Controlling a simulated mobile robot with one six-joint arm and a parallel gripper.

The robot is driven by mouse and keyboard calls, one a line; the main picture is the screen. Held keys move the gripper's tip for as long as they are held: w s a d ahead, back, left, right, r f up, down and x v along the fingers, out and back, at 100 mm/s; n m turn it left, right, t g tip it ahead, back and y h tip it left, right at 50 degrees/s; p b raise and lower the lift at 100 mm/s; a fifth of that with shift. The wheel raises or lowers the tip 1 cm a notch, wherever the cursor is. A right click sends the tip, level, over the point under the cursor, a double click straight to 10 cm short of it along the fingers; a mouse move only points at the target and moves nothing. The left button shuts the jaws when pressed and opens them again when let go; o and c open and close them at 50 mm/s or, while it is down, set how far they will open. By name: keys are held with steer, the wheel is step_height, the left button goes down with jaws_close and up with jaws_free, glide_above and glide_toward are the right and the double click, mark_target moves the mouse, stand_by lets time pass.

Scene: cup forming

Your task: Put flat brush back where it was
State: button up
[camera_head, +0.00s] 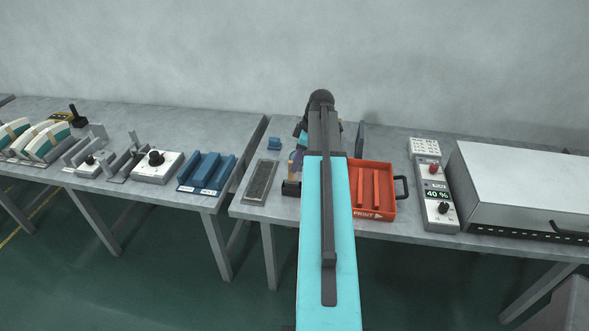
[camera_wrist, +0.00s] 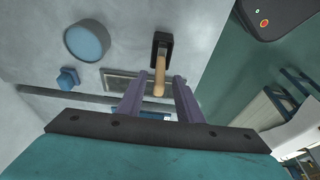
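The flat brush shows in the wrist view as a light wooden handle (camera_wrist: 159,78). It rises from a small black holder (camera_wrist: 162,42), and its bristle end is hidden. The holder also shows in the head view (camera_head: 291,188), just left of my arm. My gripper (camera_wrist: 160,76) has two purple fingers set apart, one on each side of the handle in the wrist view. Gaps show between the handle and both fingers, so the gripper looks open and empty. In the head view my arm hides most of the gripper and the brush.
A grey framed plate (camera_head: 260,182) lies left of the holder, with a small blue block (camera_head: 274,143) behind it. A red tray (camera_head: 386,214) stands right of my arm. A control box (camera_head: 437,210) and large grey machine (camera_head: 520,185) stand farther right. A round blue-topped dish (camera_wrist: 88,40) shows in the wrist view.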

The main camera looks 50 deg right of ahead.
steer(key=shift+b+v, duration=0.5)
steer(key=shift+v, duration=1.5)
